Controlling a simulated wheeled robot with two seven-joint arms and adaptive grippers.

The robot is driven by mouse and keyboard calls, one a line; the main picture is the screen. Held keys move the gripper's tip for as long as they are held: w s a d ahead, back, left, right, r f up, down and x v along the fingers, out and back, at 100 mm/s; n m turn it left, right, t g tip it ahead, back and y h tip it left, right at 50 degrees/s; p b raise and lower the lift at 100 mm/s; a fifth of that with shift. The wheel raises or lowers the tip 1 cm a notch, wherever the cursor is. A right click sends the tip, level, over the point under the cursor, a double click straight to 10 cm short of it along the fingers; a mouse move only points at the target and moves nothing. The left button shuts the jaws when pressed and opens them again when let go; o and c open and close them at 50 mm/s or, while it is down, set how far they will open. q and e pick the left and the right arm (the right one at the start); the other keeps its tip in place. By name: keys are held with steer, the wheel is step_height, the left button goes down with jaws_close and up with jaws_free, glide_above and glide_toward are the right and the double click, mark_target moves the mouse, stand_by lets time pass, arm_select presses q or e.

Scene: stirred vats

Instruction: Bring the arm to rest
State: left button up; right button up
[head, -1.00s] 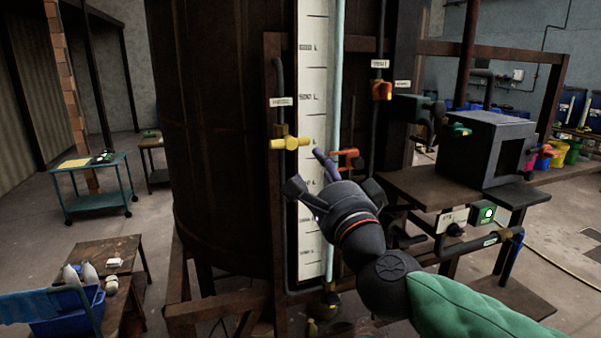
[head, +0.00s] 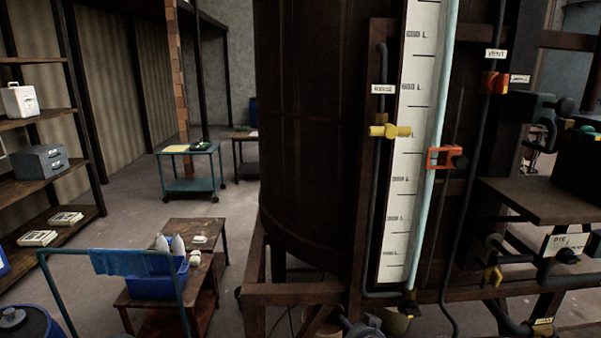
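My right gripper (head: 362,328) shows only as a dark grey piece at the bottom edge of the head view, low in front of the vat frame. Most of it is cut off, so its fingers cannot be read. It is well below the yellow valve handle (head: 390,131) and the orange-red valve handle (head: 440,158), and apart from both. My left gripper is not in view.
The dark vat (head: 305,150) fills the middle, with a white level scale (head: 407,150) and pipes. A brown shelf (head: 540,200) juts out at right. A small wooden table (head: 195,232) with a blue bin (head: 155,285) stands at lower left.

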steer(key=s+f+n+g+b, duration=0.1)
steer(key=s+f+g, duration=0.15)
steer(key=f, duration=0.65)
steer(key=s+f+n+g+b, duration=0.1)
steer(key=s+f, duration=0.2)
steer(key=f, duration=0.5)
steer(key=s+a+f+n+g+y+b, duration=0.2)
steer(key=s+f+g, duration=0.5)
steer(key=s+f, duration=1.6)
steer(key=shift+s+a+f+n, duration=0.15)
steer(key=shift+s+a+n, duration=0.55)
steer(key=shift+n, duration=0.4)
steer(key=shift+w+g, duration=0.15)
steer(key=shift+g, duration=0.1)
steer(key=shift+c, duration=0.3)
